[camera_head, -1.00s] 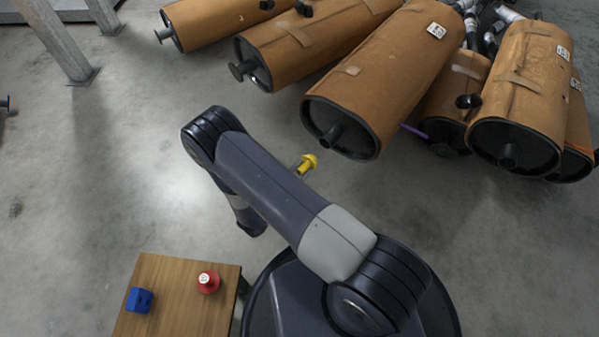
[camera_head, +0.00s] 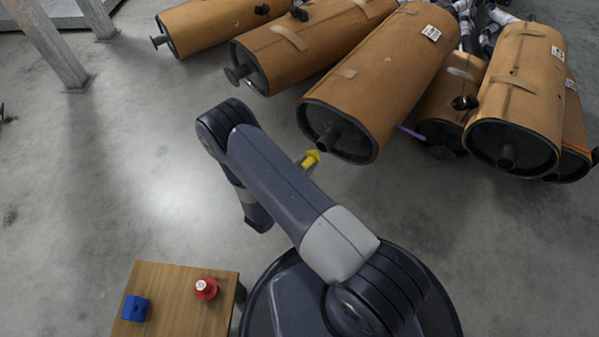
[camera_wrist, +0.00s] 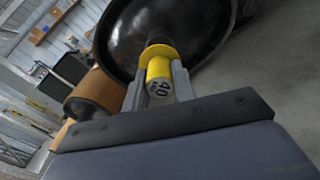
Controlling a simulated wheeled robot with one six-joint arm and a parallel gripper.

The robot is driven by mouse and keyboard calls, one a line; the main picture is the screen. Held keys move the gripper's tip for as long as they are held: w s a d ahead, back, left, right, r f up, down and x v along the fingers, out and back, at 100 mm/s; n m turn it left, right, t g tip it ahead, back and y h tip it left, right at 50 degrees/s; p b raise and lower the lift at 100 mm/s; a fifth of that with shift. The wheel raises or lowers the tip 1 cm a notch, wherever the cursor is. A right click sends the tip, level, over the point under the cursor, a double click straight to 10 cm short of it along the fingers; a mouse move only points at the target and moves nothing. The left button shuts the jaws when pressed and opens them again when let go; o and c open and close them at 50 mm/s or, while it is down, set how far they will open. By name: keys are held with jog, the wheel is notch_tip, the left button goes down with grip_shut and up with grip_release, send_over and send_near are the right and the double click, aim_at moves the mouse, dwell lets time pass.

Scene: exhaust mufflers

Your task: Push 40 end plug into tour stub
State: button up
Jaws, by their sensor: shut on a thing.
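A yellow end plug marked 40 (camera_wrist: 160,72) is between the two fingers of my gripper (camera_wrist: 159,84) in the wrist view. My gripper is shut on it. In the head view the yellow plug (camera_head: 311,159) shows past my arm, just left of the nearest large brown muffler (camera_head: 385,75). That muffler's dark end face has a short black stub (camera_head: 328,138) pointing toward the plug. In the wrist view the dark end face (camera_wrist: 190,30) lies close behind the plug's flange. The plug hides most of the stub there, so I cannot tell whether they touch.
A wooden table (camera_head: 175,312) at the lower left holds a red plug (camera_head: 205,289) and a blue block (camera_head: 135,308). Several other brown mufflers (camera_head: 520,80) lie at the back and right. A purple rod (camera_head: 410,132) sticks out between mufflers. The grey floor at left is clear.

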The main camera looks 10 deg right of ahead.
aim_at(312, 158)
jog(key=shift+x, duration=0.9)
jog(key=shift+b, duration=0.7)
dwell(1.1)
jog(key=shift+b+x, duration=0.45)
jog(key=shift+x, duration=1.05)
jog(key=o, duration=1.1)
jog(key=shift+c, duration=0.2)
jog(key=shift+s+a, duration=0.1)
jog(key=p+v, duration=0.3)
jog(key=v, duration=0.7)
jog(key=shift+s+a, duration=0.2)
jog(key=shift+a, duration=0.1)
jog(key=shift+d, duration=0.1)
